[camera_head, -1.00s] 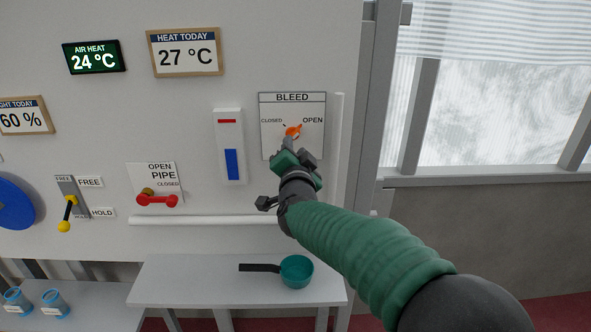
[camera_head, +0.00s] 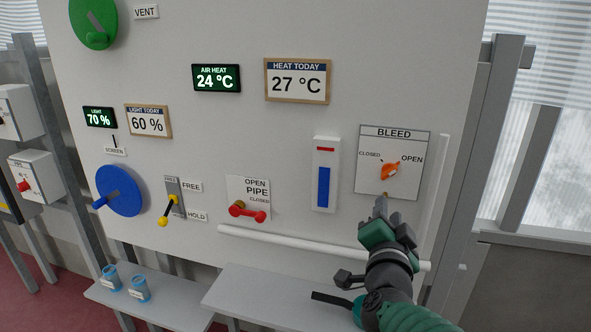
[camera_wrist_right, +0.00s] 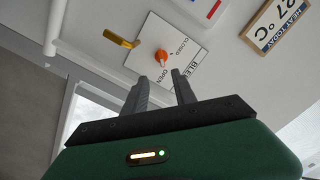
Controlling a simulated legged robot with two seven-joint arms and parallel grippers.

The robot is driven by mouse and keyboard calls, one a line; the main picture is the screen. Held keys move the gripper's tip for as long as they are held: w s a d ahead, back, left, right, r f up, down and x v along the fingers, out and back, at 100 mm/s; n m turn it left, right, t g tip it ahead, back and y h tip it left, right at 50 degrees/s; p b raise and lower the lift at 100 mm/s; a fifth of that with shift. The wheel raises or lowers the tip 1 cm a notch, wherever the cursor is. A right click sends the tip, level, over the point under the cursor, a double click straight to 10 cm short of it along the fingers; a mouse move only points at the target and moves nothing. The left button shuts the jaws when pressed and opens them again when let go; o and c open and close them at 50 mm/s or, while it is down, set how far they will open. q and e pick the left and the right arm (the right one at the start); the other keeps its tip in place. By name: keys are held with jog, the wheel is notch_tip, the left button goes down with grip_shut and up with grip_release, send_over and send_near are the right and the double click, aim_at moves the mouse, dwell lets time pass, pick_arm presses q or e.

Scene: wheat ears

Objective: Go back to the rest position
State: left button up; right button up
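My right gripper (camera_head: 381,207) is just below the orange BLEED knob (camera_head: 390,171) on the wall panel, apart from it. The right wrist view shows its two fingers (camera_wrist_right: 160,84) spread with nothing between them. The knob (camera_wrist_right: 161,57) lies beyond the fingertips in that view. Its plate (camera_head: 421,140) carries the words CLOSED and OPEN; I cannot tell exactly which one the knob points to. My left gripper is in neither view.
A white gauge (camera_head: 325,145) with a blue bar is left of the plate. A red pipe lever (camera_head: 248,211), a yellow-ended lever (camera_head: 171,208) and a blue wheel (camera_head: 121,190) are further left. A white rail (camera_head: 290,241) and shelf (camera_head: 260,290) are below.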

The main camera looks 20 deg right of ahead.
jog(key=s+a+f+n+g+y, duration=0.15)
jog(key=a+f+n+y, duration=0.35)
jog(key=f, duration=0.6)
jog(key=s+a+f+n+g+y, duration=0.1)
jog(key=a+f+n+g+y, duration=0.35)
jog(key=f, duration=0.65)
jog(key=s+a+f+n+g, duration=0.3)
jog(key=s+f+n+g, duration=0.2)
jog(key=s+f, duration=0.8)
jog(key=shift+s+a+f+n+g, duration=0.2)
jog(key=shift+s+f+n+g, duration=0.15)
jog(key=shift+s+g, duration=0.65)
